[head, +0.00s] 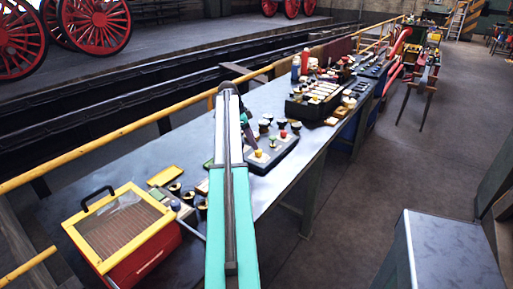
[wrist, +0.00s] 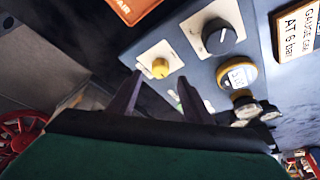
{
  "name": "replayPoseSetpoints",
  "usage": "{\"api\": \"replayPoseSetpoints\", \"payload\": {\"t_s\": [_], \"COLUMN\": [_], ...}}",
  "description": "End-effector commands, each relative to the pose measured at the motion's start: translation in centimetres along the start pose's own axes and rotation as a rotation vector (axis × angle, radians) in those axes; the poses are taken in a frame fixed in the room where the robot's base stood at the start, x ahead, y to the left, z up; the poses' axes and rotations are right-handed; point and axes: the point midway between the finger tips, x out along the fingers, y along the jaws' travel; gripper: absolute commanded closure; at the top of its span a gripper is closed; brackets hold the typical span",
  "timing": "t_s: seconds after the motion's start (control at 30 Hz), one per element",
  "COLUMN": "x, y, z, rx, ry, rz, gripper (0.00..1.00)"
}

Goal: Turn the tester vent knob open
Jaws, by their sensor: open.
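The tester is a grey-blue panel (wrist: 200,62) in the wrist view; in the head view its sloped box (head: 275,153) sits on the bench. A small yellow knob (wrist: 160,68) on a white plate and a larger black knob (wrist: 219,37) with a white pointer line are on it. I cannot read which is labelled vent. My gripper (wrist: 160,77) is open and empty, its two dark fingers pointing at the panel. The yellow knob appears between the fingertips; contact is not visible. The black knob is right of the fingers. In the head view my arm partly hides the gripper.
A round gauge-like part with a yellow rim (wrist: 237,74) and an orange-framed label (wrist: 298,32) lie to the right. On the bench (head: 325,143) stand a red box with a yellow-framed lid (head: 125,228) and a black tray (head: 312,103) of parts. A yellow rail (head: 105,143) runs behind.

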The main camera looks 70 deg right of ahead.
Motion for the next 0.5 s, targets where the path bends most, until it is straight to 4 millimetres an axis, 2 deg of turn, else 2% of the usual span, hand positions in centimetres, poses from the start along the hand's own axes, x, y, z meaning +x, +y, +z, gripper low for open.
{"api": "replayPoseSetpoints", "payload": {"t_s": [0.3,0.5], "x": [3.8,5.0], "y": [0.0,0.0], "z": [0.0,0.0], "rx": [-0.001,-0.001], "ry": [0.000,0.000], "rz": [0.002,0.000], "gripper": [0.55,0.55]}}
